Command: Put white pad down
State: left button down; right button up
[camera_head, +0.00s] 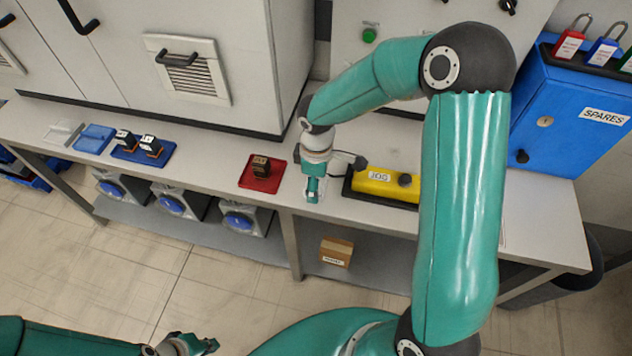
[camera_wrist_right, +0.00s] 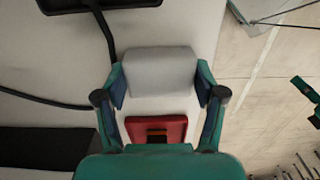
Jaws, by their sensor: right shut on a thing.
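The white pad (camera_wrist_right: 160,72) is a pale, rounded block between the fingers of my right gripper (camera_wrist_right: 160,92) in the right wrist view. The fingers press on its two sides. In the head view my right gripper (camera_head: 313,190) points down at the bench between the red tray and the yellow box, and hides the pad. I cannot tell whether the pad touches the bench. My left gripper (camera_head: 205,345) is low in the head view, away from the bench. Its fingers look apart and empty.
A red tray (camera_head: 250,184) with a dark block (camera_head: 261,166) lies left of my right gripper. The yellow JOG box (camera_head: 384,184) and a black cable (camera_wrist_right: 105,35) are close by. Blue trays (camera_head: 125,155) (camera_head: 95,138) lie further left. Bare bench (camera_head: 210,165) lies between.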

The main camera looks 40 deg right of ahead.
jog(key=o, duration=1.3)
jog(key=shift+r, duration=0.15)
notch_tip(320, 180, up, 12)
jog(key=p, duration=0.1)
